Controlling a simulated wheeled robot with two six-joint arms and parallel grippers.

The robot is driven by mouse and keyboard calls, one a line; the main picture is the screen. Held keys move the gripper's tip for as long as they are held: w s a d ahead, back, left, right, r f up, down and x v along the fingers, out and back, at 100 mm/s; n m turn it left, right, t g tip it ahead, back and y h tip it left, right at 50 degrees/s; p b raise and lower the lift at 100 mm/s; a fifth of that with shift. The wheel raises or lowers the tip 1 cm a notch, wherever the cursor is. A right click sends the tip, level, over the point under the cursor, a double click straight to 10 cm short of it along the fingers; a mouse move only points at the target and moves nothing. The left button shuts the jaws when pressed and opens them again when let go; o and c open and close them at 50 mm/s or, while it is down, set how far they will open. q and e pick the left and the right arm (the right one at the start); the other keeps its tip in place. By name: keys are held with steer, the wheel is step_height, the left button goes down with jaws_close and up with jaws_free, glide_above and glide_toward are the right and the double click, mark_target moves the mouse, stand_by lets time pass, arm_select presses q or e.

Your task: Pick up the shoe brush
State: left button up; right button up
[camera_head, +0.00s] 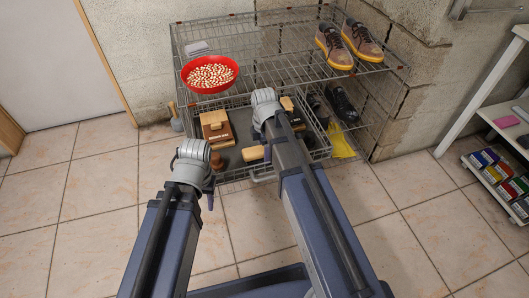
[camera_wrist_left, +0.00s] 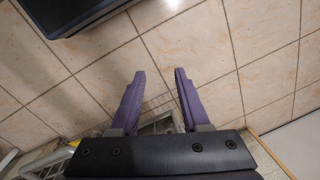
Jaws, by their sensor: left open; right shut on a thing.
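A pulled-out wire basket with a dark bottom (camera_head: 232,158) holds several wooden items. A pale wooden piece (camera_head: 252,153) lies near its front, partly behind my right arm; it may be the shoe brush, but I cannot tell. A reddish-brown wooden piece (camera_head: 216,161) stands to its left. A block with pale top and brown front (camera_head: 216,128) sits further back; a similar one (camera_head: 289,105) is beyond my right arm. My left gripper (camera_wrist_left: 158,72) is open and empty above the floor in the left wrist view. My right gripper is hidden behind its own arm.
A white shelf unit (camera_head: 482,95) stands far right. Floor in front is clear.

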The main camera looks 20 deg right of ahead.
jaws_close()
step_height(320, 180, up, 10)
steer(key=p, duration=1)
steer(key=o, duration=0.7)
jaws_free()
steer(key=c, duration=0.7)
steer(key=shift+o, duration=0.2)
step_height(320, 180, up, 20)
steer(key=p, duration=2)
